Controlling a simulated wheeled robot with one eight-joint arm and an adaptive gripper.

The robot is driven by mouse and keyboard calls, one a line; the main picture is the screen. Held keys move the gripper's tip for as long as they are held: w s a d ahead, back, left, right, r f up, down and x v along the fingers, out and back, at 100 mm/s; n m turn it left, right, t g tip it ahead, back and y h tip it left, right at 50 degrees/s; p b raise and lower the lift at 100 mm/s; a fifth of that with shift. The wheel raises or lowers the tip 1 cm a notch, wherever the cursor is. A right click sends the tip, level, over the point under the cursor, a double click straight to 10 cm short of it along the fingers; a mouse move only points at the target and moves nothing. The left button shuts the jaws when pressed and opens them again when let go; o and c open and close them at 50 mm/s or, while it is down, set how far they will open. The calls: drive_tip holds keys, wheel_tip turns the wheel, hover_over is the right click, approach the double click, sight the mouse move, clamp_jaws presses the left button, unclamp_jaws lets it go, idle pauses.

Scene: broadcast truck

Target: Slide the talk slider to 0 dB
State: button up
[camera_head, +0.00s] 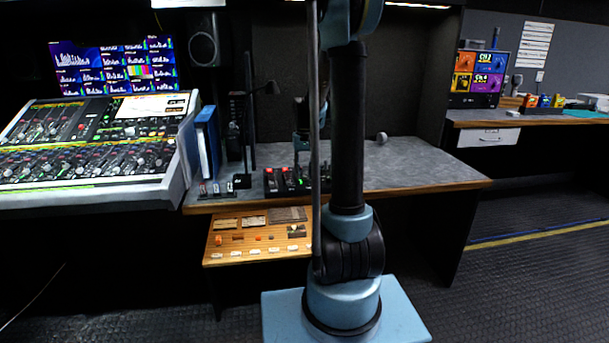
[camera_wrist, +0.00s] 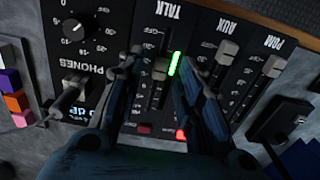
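The talk slider's light grey cap (camera_wrist: 160,70) sits on its channel strip below the word TALK in the wrist view. A green lit bar (camera_wrist: 174,63) runs beside it. My gripper (camera_wrist: 157,72) reaches down over this strip, one finger on each side of the cap. The fingers stand apart, and I cannot tell whether either touches the cap. The scale marks beside the cap are partly hidden and too small to read. In the head view the slider panel (camera_head: 285,181) lies on the grey desk, partly hidden by my arm.
The AUX slider cap (camera_wrist: 228,48) and PGM slider cap (camera_wrist: 274,66) are to the right. A PHONES knob (camera_wrist: 73,28) is to the left, with a plug below it. A red lit button (camera_wrist: 181,135) lies below the talk strip. A mixing console (camera_head: 95,150) stands left.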

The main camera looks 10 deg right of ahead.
drive_tip(key=shift+f, duration=0.45)
clamp_jaws()
drive_tip(key=shift+w, duration=1.8)
unclamp_jaws()
